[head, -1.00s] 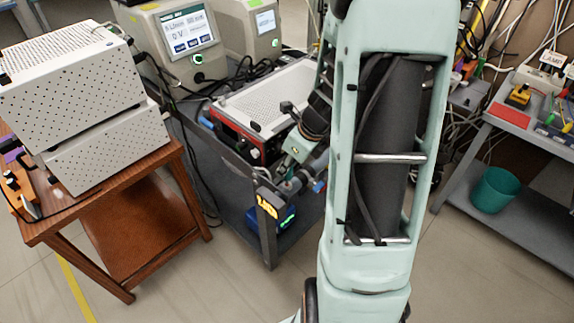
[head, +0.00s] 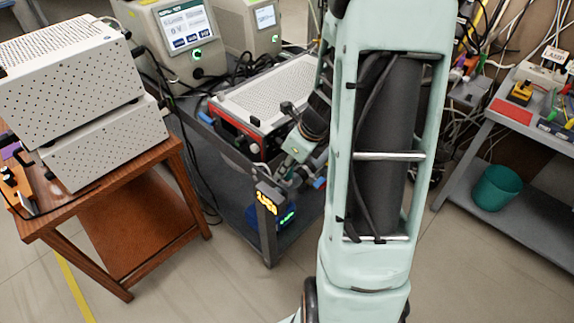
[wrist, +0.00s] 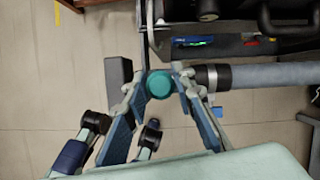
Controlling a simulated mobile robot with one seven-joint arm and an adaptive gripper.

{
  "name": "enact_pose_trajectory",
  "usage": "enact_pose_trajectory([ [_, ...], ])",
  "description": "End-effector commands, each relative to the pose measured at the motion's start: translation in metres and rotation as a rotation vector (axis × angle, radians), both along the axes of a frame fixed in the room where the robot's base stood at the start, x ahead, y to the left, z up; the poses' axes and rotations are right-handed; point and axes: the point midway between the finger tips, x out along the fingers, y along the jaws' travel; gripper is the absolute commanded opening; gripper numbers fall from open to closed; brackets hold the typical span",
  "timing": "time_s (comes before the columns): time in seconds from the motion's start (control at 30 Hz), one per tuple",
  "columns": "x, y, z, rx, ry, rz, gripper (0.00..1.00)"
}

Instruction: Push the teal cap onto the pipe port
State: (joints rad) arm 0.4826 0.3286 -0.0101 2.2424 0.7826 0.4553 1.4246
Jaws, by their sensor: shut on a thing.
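The round teal cap (wrist: 160,84) sits between the fingertips of my gripper (wrist: 162,80) in the wrist view. My fingers are closed on its two sides. To its right lies a grey pipe (wrist: 265,75) with a black collar (wrist: 207,77) at its left end, close beside my right fingertip. The cap is apart from the pipe's body in this view; whether it touches the collar I cannot tell. In the head view my wrist and gripper (head: 297,172) are low beside the cart, partly behind my arm. The cap cannot be made out there.
A wooden table (head: 120,200) with perforated white boxes stands left. A teal bin (head: 497,188) is at right. Open floor lies in front.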

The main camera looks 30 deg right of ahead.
Motion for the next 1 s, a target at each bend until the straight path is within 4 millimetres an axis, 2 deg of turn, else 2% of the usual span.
enact_pose_trajectory([
  [0.63, -0.001, 0.0, -0.018, 0.0, 0.001, 0.0, 0.03],
  [0.67, -0.001, 0.0, -0.017, 0.0, 0.001, 0.0, 0.27],
  [0.7, -0.001, 0.0, -0.016, 0.0, 0.001, 0.0, 0.31],
  [0.83, 0.0, 0.0, -0.016, 0.0, 0.001, 0.0, 0.44],
  [1.0, 0.0, 0.0, -0.016, 0.0, 0.0, 0.0, 0.44],
])
